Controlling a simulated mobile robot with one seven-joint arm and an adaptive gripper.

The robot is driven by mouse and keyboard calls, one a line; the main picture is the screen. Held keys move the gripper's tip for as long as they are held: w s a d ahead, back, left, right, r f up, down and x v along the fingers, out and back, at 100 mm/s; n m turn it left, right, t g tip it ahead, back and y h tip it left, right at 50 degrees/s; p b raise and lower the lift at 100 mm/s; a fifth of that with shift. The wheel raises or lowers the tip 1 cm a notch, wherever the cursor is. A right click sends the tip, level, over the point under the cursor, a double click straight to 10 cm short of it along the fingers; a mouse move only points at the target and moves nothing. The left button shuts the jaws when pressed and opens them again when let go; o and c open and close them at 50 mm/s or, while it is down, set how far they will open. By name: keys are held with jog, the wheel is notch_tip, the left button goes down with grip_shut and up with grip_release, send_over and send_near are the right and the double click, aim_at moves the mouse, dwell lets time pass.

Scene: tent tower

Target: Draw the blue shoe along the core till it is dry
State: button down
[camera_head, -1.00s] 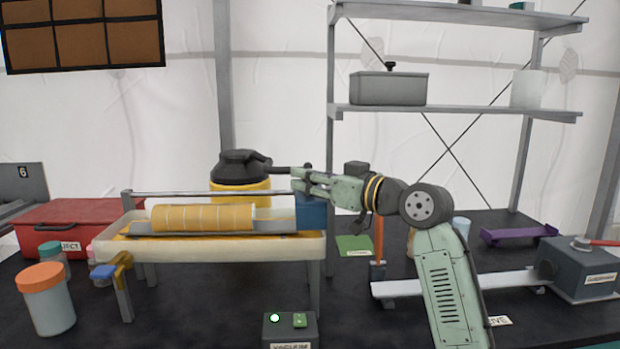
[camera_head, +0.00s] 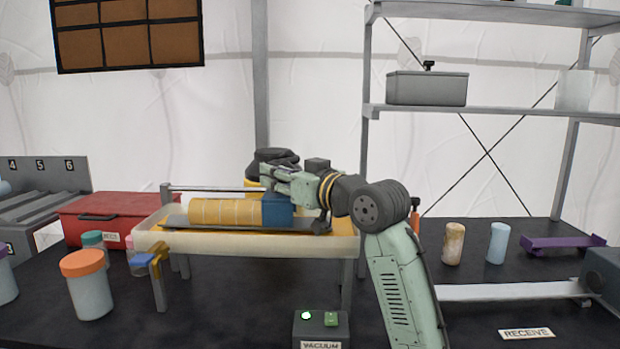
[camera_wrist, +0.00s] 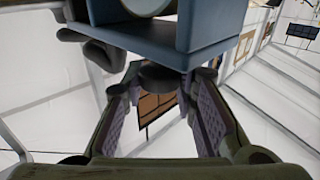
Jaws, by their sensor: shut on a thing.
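The blue shoe (camera_head: 277,211) sits at the right part of the tan, banded core (camera_head: 222,212), which lies on a grey trough in the long cream tray (camera_head: 200,246). My gripper (camera_head: 277,177) is shut on the shoe from above. In the wrist view the shoe fills the top (camera_wrist: 215,28), with a pale rounded end inside its opening. A dark knob (camera_wrist: 160,77) shows below it between my gripper's fingers (camera_wrist: 160,88). I cannot tell whether the core's surface is wet.
A metal rail (camera_head: 205,188) runs behind the core. A box labelled VACUUM (camera_head: 320,328) with a lit lamp stands in front. A red case (camera_head: 95,218) and orange-lidded jar (camera_head: 88,284) are at left. Shelving (camera_head: 470,112) stands at the back right.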

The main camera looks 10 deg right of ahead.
jog(key=shift+w+a, duration=0.1)
jog(key=shift+a, duration=0.1)
jog(key=c, duration=1.3)
grip_release()
jog(key=v, duration=1.2)
